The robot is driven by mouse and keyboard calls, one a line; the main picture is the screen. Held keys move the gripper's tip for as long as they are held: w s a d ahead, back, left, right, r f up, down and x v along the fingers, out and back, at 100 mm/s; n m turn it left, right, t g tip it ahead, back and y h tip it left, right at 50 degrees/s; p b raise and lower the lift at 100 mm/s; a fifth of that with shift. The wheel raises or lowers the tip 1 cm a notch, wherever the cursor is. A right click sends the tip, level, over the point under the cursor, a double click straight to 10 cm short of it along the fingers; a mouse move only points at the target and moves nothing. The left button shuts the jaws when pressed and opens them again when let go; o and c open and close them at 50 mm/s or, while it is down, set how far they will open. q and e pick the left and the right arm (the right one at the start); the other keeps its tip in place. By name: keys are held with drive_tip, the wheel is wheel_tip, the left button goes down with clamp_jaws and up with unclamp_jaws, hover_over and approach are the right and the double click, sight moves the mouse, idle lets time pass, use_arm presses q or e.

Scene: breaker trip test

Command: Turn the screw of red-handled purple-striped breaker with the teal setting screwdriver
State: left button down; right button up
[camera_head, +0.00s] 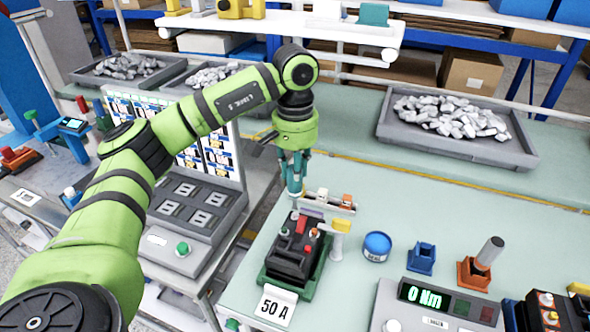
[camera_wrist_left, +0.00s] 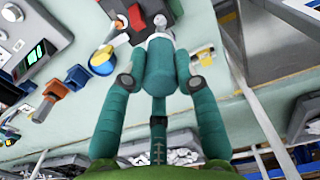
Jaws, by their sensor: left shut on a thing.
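The black breaker (camera_head: 290,252) with a red handle (camera_head: 301,224) sits in a green base on the table, behind a "50 A" card (camera_head: 275,307). A purple patch shows near its back edge, partly behind my gripper. My left gripper (camera_head: 295,190) points down just over the back of the breaker. In the left wrist view its fingers are shut on the teal screwdriver (camera_wrist_left: 160,68), whose grey tip end points toward the breaker (camera_wrist_left: 130,10). Whether the tip touches the screw cannot be told; the screw is hidden. My right gripper is not in view.
A yellow-ended part (camera_head: 341,226) stands close right of the breaker. Further right are a blue round container (camera_head: 377,246), a blue holder (camera_head: 421,258), an orange holder with a grey-handled tool (camera_head: 485,262) and a "0 Nm" meter (camera_head: 440,300). The table behind is clear up to a grey tray (camera_head: 460,150).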

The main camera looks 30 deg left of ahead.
use_arm(q)
drive_tip(key=shift+r, duration=0.15)
drive_tip(key=shift+r+p, duration=1.85)
drive_tip(key=shift+r, duration=0.55)
